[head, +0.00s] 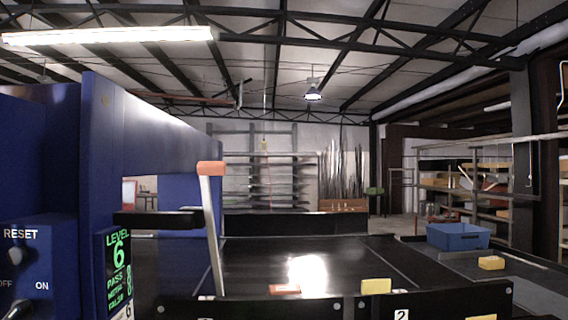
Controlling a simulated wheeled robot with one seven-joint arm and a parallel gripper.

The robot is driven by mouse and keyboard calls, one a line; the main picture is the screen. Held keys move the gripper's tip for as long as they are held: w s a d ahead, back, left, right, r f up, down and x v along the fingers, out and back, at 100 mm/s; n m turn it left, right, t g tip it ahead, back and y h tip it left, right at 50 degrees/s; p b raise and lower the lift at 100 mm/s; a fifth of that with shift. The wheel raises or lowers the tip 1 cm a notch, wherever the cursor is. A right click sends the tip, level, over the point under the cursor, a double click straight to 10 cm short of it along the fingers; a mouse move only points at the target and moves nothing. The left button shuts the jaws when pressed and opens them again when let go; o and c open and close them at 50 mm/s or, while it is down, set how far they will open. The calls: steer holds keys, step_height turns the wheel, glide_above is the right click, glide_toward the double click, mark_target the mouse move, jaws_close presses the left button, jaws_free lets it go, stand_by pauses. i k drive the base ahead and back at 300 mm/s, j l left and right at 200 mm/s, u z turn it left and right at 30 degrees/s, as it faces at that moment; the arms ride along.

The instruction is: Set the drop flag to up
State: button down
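A slim silver arm with an orange tip (211,168) stands nearly upright beside the blue detector frame (105,160), leaning slightly left at the top. It looks like the drop flag, but no label on it can be read. Its lower end meets the conveyor's near side, where its mount cannot be made out clearly. My gripper is not in view.
A control panel with a RESET label (20,234) and a green-lettered display (118,270) are at left. The dark conveyor (255,260) carries an orange block (284,289) and a yellow block (376,286). A blue bin (458,236) and another yellow block (491,262) are at right.

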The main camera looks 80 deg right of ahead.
mark_target(205, 169)
steer(key=z, duration=2.15)
